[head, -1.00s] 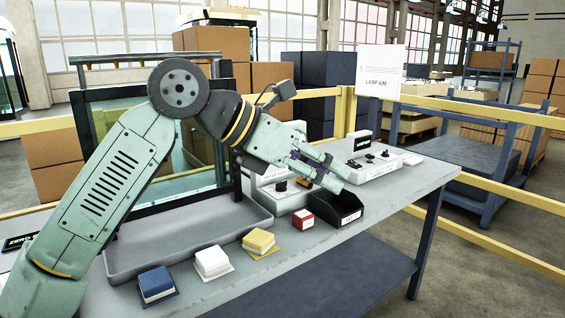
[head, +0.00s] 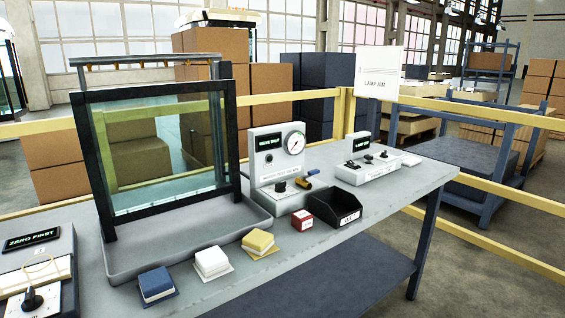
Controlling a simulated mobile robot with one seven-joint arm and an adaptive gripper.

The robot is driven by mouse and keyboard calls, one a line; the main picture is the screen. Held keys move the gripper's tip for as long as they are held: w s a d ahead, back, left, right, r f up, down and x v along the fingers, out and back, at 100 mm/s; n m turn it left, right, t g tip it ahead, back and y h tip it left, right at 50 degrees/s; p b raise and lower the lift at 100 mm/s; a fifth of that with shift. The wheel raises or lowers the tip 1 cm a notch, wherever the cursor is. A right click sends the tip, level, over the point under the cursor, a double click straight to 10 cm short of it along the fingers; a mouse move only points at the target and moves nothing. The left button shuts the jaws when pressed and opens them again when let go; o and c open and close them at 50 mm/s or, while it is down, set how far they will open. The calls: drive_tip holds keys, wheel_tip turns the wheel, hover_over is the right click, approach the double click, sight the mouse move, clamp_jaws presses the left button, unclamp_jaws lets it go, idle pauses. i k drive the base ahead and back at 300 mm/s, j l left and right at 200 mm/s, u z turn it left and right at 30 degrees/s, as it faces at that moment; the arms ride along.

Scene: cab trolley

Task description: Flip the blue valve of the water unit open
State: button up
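The water unit (head: 270,160) is a white box with a round pressure gauge (head: 295,142), standing on the bench to the right of the framed glass pane. A small dark display (head: 269,142) with green text sits on its face, too small to read surely. On its low front base are a dark knob (head: 280,186) and a small brass-coloured valve (head: 302,183) with what looks like a short blue lever (head: 312,172) sticking up to the right. The lever's exact setting is too small to tell. My gripper and arm are out of view.
A black bin (head: 334,207) and a red block (head: 302,219) stand close in front of the unit. A switch box (head: 366,170) is to its right. The framed glass (head: 160,150) stands in a grey tray (head: 190,250) at left. Yellow, white and blue blocks line the front edge.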

sight(311, 172)
drive_tip(key=i+l, duration=0.35)
drive_tip(key=i, duration=0.2)
drive_tip(key=i+l, duration=0.3)
drive_tip(key=i, duration=0.25)
